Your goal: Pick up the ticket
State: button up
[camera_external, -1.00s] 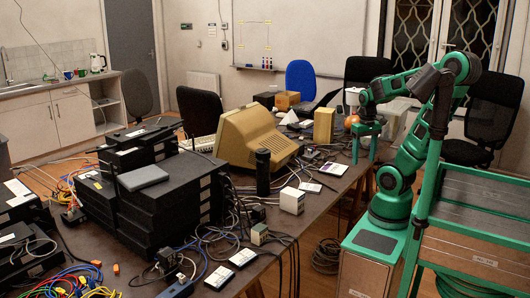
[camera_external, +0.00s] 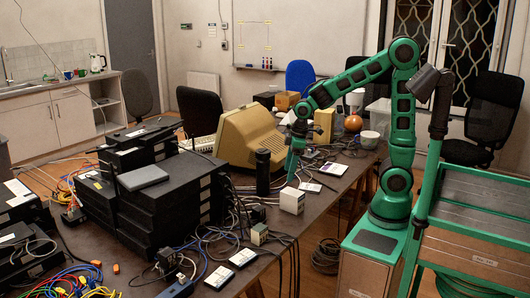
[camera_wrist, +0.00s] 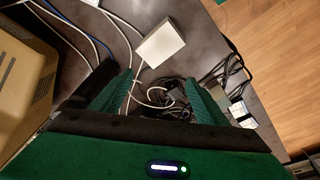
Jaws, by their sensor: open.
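I cannot make out a ticket for certain. Two small flat pale cards lie near the table's right edge, a nearer one (camera_external: 310,187) and a farther one (camera_external: 333,169). Small pale flat pieces (camera_wrist: 243,116) also show in the wrist view, right of my right finger, near the table edge. My gripper (camera_external: 291,176) points down over the table, behind the white box (camera_external: 292,201).
A black cylinder (camera_external: 263,172) and a beige monitor (camera_external: 252,137) stand left of my gripper. Stacked black equipment (camera_external: 160,200) fills the table's left. More pale flat pieces (camera_external: 243,257) lie at the front. Cables cover much of the table (camera_external: 330,190). Open floor (camera_wrist: 275,60) lies beyond its edge.

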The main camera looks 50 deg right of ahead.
jog(key=a+f+n+y, duration=0.25)
jog(key=a+n, duration=0.25)
jog(key=a, duration=1)
jog(key=n+g, duration=0.1)
jog(key=n, duration=0.3)
send_near(243, 257)
jog(key=shift+w+d+f+y, duration=0.1)
jog(key=shift+d+f+y, duration=0.1)
jog(key=shift+f, duration=0.35)
jog(key=shift+w+d+f+y, duration=0.1)
jog(key=shift+f+y, duration=0.05)
jog(key=shift+f, duration=0.4)
jog(key=shift+a+x, duration=0.15)
jog(key=shift+x, duration=1.3)
jog(key=shift+a+x, duration=0.15)
jog(key=shift+x, duration=1.3)
jog(key=shift+s, duration=0.1)
jog(key=c, duration=1.3)
